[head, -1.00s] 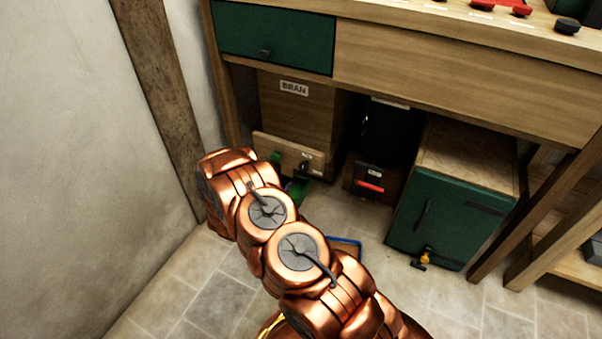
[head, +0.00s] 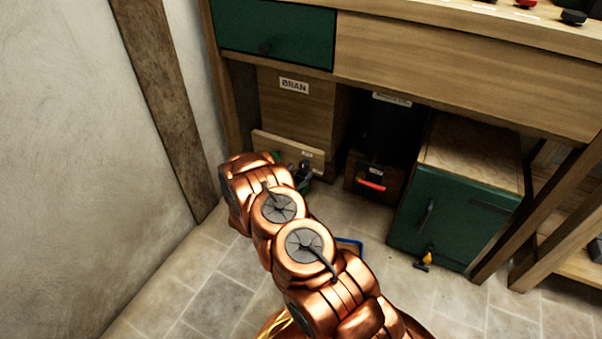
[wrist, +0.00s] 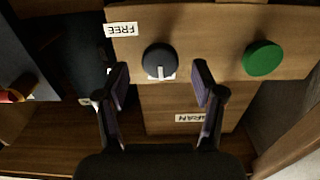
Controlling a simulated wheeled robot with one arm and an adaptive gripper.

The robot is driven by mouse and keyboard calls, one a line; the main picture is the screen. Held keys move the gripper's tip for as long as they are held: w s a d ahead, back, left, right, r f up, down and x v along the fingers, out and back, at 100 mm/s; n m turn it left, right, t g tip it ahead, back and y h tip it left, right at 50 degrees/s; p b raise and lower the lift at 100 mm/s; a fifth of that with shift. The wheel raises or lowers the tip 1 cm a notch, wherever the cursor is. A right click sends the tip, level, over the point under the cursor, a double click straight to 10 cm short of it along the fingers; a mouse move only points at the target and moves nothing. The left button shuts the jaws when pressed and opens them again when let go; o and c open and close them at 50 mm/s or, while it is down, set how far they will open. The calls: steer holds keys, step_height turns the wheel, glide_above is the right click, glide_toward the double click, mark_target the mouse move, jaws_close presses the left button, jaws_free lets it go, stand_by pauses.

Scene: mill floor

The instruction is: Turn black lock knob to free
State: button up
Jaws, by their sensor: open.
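The black lock knob (wrist: 160,61) is round, with a white pointer line that points down in the wrist view. It sits on a wooden board (wrist: 212,30). A white FREE label (wrist: 122,29), upside down, is up and left of the knob. My gripper (wrist: 162,80) is open, with one finger on each side of the knob in the picture and nothing held. I cannot tell whether the fingers touch it.
A round green knob (wrist: 263,58) is on the same board, right of my right finger. A wooden BRAN bin (head: 290,105) stands behind. A box with a red handle (head: 370,185) and a green cabinet (head: 450,215) stand to the right. The bench top overhangs.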

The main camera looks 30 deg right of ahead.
steer(key=shift+x, duration=0.85)
steer(key=shift+c, duration=0.3)
steer(key=c, duration=1.1)
